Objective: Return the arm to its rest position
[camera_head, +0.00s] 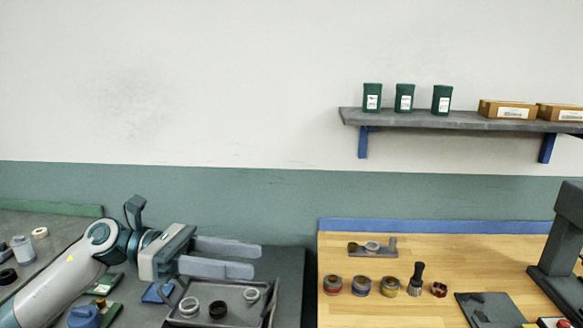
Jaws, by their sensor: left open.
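My left arm comes in from the lower left. Its gripper (256,258) is open, with its two grey fingers pointing right and nothing between them. It is above the back part of a dark tray (237,318) on the grey left bench. In the tray are a light ring (189,307), a black ring (218,309) and another light ring (251,295). The fingers look apart from the rings. My right gripper is not in view.
A wooden bench (456,268) on the right holds several small round parts, a grey fixture (373,250), a dark plate (488,310) and a dark stand (562,245). A wall shelf (455,121) carries green containers and boxes.

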